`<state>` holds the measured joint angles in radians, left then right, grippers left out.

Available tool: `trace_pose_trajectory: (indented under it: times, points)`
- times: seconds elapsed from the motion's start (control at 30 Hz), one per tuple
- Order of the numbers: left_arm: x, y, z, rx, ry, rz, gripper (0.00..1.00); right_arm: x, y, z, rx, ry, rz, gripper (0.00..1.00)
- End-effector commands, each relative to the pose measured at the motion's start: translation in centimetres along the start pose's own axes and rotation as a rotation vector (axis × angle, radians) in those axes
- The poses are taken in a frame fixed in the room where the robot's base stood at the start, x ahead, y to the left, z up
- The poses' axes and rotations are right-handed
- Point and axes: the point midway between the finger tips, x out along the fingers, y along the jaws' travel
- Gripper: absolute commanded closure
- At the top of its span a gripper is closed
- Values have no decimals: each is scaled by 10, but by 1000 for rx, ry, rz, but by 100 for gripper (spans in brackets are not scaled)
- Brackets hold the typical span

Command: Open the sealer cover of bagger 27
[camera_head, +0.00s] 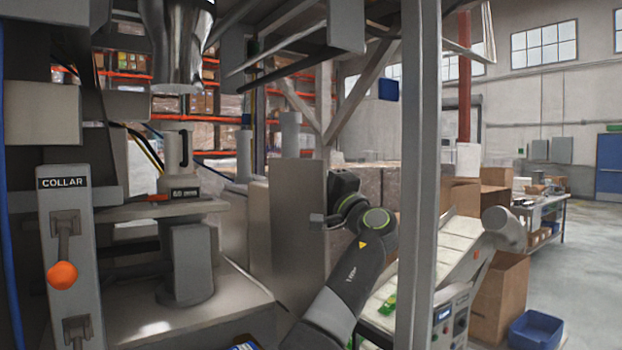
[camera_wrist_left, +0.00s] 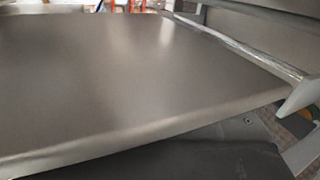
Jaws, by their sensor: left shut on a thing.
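A flat upright grey panel (camera_head: 298,220), which looks like the sealer cover, stands in the middle of the head view. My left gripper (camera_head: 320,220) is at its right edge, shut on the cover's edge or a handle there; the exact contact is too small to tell. In the left wrist view the smooth grey face of the cover (camera_wrist_left: 120,75) fills most of the picture, with a pale bar (camera_wrist_left: 240,50) along its upper right side. No number 27 is readable. What lies behind the cover is hidden. My right gripper is in neither view.
A COLLAR panel (camera_head: 63,183) with an orange-knobbed lever stands at left, beside the machine's grey deck (camera_head: 225,300). A grey post (camera_head: 418,180) rises close to the right of my arm. Beyond are an inclined conveyor (camera_head: 455,245), cartons (camera_head: 500,295) and a blue bin (camera_head: 535,332).

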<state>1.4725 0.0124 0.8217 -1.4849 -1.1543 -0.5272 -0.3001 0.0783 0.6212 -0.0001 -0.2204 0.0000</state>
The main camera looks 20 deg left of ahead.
Motion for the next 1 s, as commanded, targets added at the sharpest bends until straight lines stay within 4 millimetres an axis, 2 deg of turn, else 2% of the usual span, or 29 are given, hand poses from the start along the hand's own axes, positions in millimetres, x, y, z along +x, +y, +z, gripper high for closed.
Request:
trace_pose_trajectory:
  times: [0.47, 0.5, 0.6, 0.63, 0.87, 1.0]
  points:
    - [0, 0, -2, 11, 6, -2, 100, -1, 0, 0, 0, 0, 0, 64]
    - [0, 0, -2, 11, 6, -2, 63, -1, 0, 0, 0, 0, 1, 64]
    - [0, 0, -2, 11, 5, -1, 50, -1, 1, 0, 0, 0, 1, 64]
    - [0, 0, -2, 11, 5, -1, 46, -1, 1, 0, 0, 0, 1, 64]
    - [0, 0, -2, 11, 5, 0, 46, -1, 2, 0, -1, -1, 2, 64]
    - [-8, 2, -2, 11, 5, 0, 46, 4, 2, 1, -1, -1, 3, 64]
